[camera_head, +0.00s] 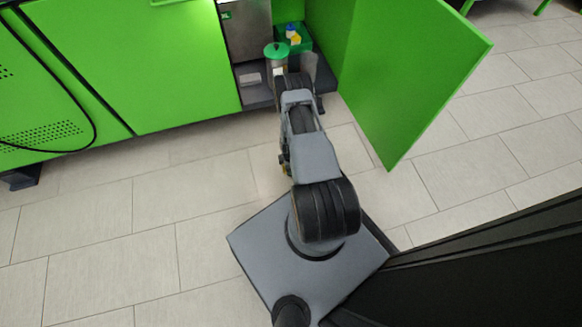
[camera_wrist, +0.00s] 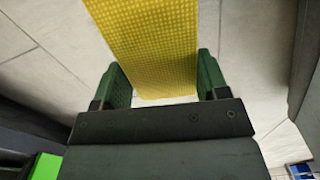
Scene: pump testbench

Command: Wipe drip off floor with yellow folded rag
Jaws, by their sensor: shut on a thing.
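The yellow folded rag (camera_wrist: 150,45) has a dotted weave and shows in the wrist view. It lies between the two dark green fingers of my gripper (camera_wrist: 163,80), which is shut on it. The rag reaches up past the fingertips to the top of the picture, with the tiled floor (camera_wrist: 235,50) behind it. Whether it touches the floor I cannot tell. I see no drip on the floor in either view.
A green cabinet (camera_head: 165,65) stands at the back with its door (camera_head: 405,75) swung open to the right. Inside are a green-lidded container (camera_head: 277,52) and a green bin (camera_head: 304,42) with small bottles. A black panel (camera_head: 480,265) is at lower right. Floor at left (camera_head: 110,240) is clear.

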